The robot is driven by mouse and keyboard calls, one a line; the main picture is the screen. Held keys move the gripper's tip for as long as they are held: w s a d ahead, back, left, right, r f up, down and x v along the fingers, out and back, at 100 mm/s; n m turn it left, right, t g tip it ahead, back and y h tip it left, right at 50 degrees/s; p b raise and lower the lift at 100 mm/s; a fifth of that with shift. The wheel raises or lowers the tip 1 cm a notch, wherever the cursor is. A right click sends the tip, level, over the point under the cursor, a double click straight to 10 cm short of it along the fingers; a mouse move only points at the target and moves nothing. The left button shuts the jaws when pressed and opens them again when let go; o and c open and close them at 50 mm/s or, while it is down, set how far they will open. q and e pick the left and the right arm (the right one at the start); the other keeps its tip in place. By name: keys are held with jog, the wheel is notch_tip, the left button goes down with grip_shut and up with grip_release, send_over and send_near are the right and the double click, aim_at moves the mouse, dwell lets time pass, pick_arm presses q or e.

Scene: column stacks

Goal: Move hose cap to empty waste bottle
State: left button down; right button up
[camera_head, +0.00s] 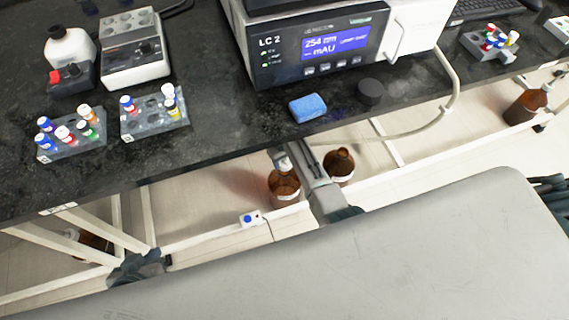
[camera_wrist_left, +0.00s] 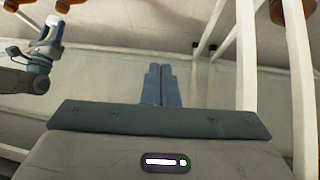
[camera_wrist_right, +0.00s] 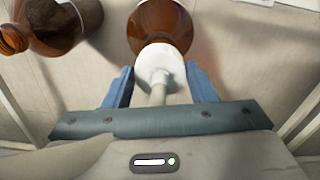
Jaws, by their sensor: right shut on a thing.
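The white hose cap (camera_wrist_right: 160,68) sits between the blue fingers of my right gripper (camera_wrist_right: 162,85), which is shut on it. The pale hose runs back from the cap. In the right wrist view the cap overlaps the neck of a brown bottle (camera_wrist_right: 162,25); I cannot tell whether it is seated. In the head view this bottle (camera_head: 284,187) stands under the cap (camera_head: 284,163). A second brown bottle (camera_head: 339,166), with an uncapped mouth, stands to its right; it also shows in the right wrist view (camera_wrist_right: 62,22). My left gripper (camera_wrist_left: 162,82) is shut and empty, its fingers together.
The black bench (camera_head: 215,150) overhangs behind the bottles, with the LC 2 instrument (camera_head: 318,50), a blue sponge (camera_head: 307,107) and vial racks (camera_head: 70,138) on it. White frame bars (camera_head: 205,237) run under it.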

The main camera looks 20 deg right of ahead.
jog(key=shift+w, duration=0.15)
jog(key=shift+f+b, duration=0.3)
jog(key=shift+b, duration=0.1)
jog(key=shift+f+b, duration=0.7)
jog(key=shift+b, duration=0.15)
jog(key=shift+f, duration=0.25)
jog(key=shift+f+b, duration=0.35)
jog(key=shift+f, duration=0.25)
pick_arm(q)
jog(key=w+r+t, duration=0.6)
jog(key=r+t, duration=0.1)
jog(key=shift+w+a, duration=0.2)
jog(key=shift+w, duration=0.2)
jog(key=shift+r+p, duration=0.75)
jog(key=shift+f, duration=0.1)
pick_arm(e)
jog(key=shift+f, duration=0.85)
dwell(0.4)
